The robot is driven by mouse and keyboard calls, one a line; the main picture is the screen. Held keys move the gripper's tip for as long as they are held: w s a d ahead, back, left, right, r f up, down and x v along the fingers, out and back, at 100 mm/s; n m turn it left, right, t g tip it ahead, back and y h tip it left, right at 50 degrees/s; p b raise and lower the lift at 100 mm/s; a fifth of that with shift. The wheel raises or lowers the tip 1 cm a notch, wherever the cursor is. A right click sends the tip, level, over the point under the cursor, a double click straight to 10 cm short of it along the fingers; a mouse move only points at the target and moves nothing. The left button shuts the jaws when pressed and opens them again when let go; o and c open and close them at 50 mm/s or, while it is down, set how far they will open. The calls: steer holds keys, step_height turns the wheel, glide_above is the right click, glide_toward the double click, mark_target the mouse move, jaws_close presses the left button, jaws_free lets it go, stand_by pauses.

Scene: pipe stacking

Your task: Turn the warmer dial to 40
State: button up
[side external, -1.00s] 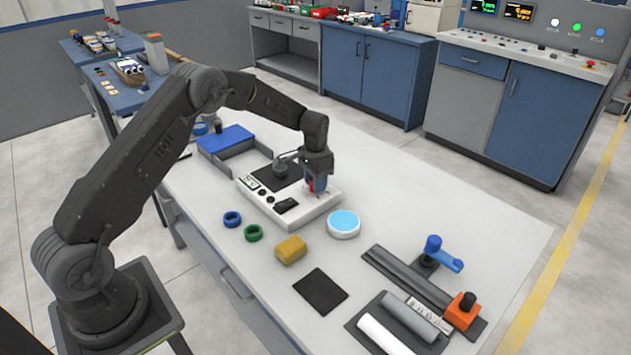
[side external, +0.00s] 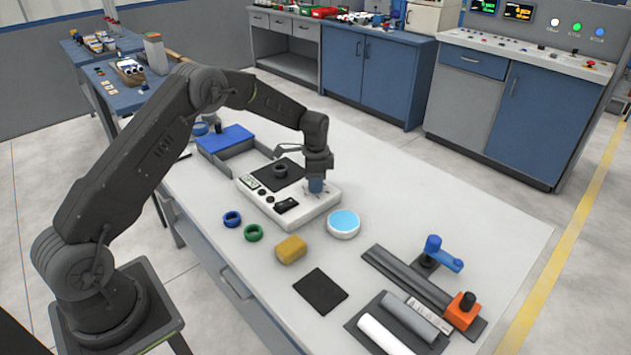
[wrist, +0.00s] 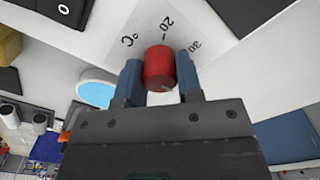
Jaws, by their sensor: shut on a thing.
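The white warmer (side external: 311,208) stands on the table with a black plate and small controls on top. Its red dial (wrist: 159,68) shows in the wrist view, beside printed marks 20, 30 and °C. A pale line shows on the dial's edge, but I cannot tell which value it points to. My gripper (wrist: 160,76) is shut on the dial, one blue finger on each side. In the side external view my gripper (side external: 316,186) points down at the warmer's right end and hides the dial.
A dark ring (side external: 280,170) sits on the black plate. A white dish with light blue top (side external: 343,223), a blue ring (side external: 232,219), a green ring (side external: 253,233) and a yellow block (side external: 291,250) lie nearby. A blue-lidded tray (side external: 225,138) is behind. The right rear table is clear.

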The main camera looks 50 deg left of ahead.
stand_by(0.3)
steer(key=o, duration=0.9)
steer(key=shift+r, duration=0.1)
step_height(320, 180, up, 14)
steer(key=shift+f, duration=0.15)
steer(key=s+d+r+n+t, duration=0.1)
steer(key=s+d+r+n, duration=0.1)
steer(key=s+d+r, duration=0.35)
steer(key=s+d+r+n+t, duration=0.2)
steer(key=s+d+r, duration=0.1)
steer(key=s+r, duration=0.55)
steer(key=s+d+n+t, duration=0.1)
steer(key=s, duration=0.5)
steer(key=s+d+f+n, duration=0.1)
steer(key=s+d, duration=0.1)
steer(key=s, duration=0.5)
steer(key=s+d+f+n+t, duration=0.1)
steer(key=s+d+n, duration=0.1)
steer(key=s, duration=0.5)
steer(key=shift+s+f+t, duration=0.15)
steer(key=shift+f+t, duration=0.05)
steer(key=shift+t, duration=0.1)
